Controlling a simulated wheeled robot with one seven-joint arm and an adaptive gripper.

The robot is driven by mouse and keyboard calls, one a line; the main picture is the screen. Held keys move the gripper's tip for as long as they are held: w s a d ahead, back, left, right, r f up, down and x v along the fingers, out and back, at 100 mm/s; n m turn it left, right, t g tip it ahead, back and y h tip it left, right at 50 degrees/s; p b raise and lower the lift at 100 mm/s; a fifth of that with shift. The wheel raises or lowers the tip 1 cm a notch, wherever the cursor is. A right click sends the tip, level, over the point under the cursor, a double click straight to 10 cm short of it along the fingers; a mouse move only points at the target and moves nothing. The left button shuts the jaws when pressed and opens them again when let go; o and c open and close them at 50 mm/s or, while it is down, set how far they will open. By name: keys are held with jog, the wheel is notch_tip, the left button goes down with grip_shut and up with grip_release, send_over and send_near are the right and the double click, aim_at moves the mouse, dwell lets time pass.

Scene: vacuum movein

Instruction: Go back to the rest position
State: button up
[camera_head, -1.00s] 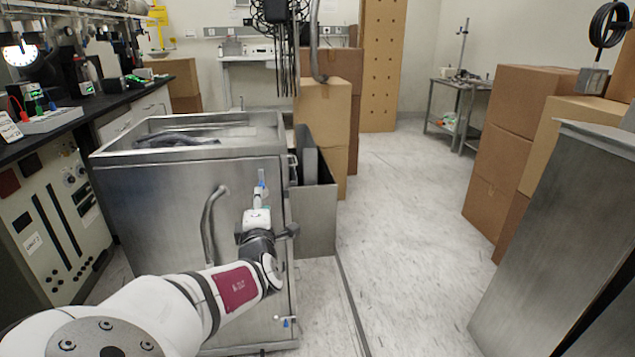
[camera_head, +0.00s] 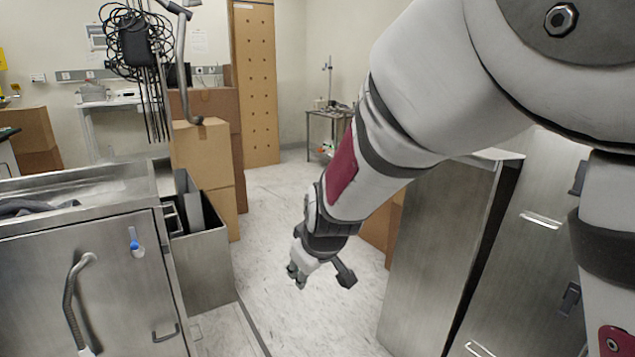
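My gripper (camera_head: 297,277) hangs at the end of my white arm in the middle of the view, pointing down over the pale floor. No held object shows at the fingertips. The gripper is clear of the steel cart on the left and of the cabinet on the right. My arm's large links fill the upper right of the view.
A steel sink cart (camera_head: 110,270) with a hose and a blue item on its side stands at left. A metal bin (camera_head: 204,262) and stacked cardboard boxes (camera_head: 203,150) are beside it. A steel cabinet (camera_head: 440,245) stands at right. Floor (camera_head: 275,215) between is clear.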

jog(key=s+d+r+m+g, duration=0.2)
jog(key=s+d+r, duration=0.2)
jog(key=s+d, duration=0.5)
jog(key=s+d+r+m+g, duration=0.25)
jog(key=s+d, duration=0.25)
jog(key=s, duration=0.7)
jog(key=s+d+m+g+h, duration=0.1)
jog(key=s+d+m, duration=0.15)
jog(key=s, duration=0.65)
jog(key=s+d+m+g+h, duration=0.15)
jog(key=s+d, duration=0.25)
jog(key=s, duration=0.6)
notch_tip(320, 180, up, 28)
jog(key=t+p, duration=0.4)
jog(key=p, duration=2.2)
jog(key=shift+w+d+t, duration=0.3)
jog(key=shift+d, duration=0.1)
jog(key=shift+y, duration=0.25)
